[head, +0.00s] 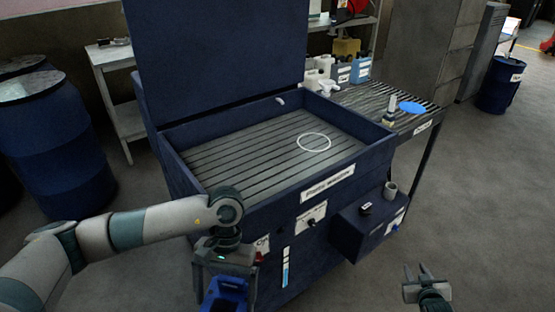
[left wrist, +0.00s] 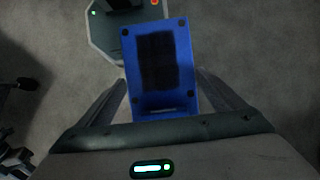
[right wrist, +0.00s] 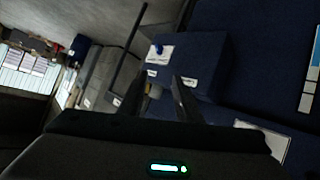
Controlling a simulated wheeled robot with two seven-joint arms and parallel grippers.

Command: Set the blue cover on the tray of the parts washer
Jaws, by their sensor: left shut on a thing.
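The blue cover (left wrist: 178,95) is a flat rectangular piece with a dark patch and dark corner spots. My left gripper (left wrist: 165,100) is shut on it. In the head view the cover (head: 226,294) hangs low at the bottom edge, in front of the parts washer and below its rim, partly cut off by the frame. The parts washer's slatted tray (head: 240,152) lies inside the dark blue basin and is bare except for a white ring marking (head: 314,142). My right gripper (head: 422,274) is open and empty, low to the right of the washer.
The washer's raised lid (head: 220,50) stands behind the basin. A control box (head: 365,228) with a small cup juts from its front. A slatted side table (head: 390,102) with bottles and a blue disc stands right. Blue drums (head: 55,150) stand left. Floor at right is clear.

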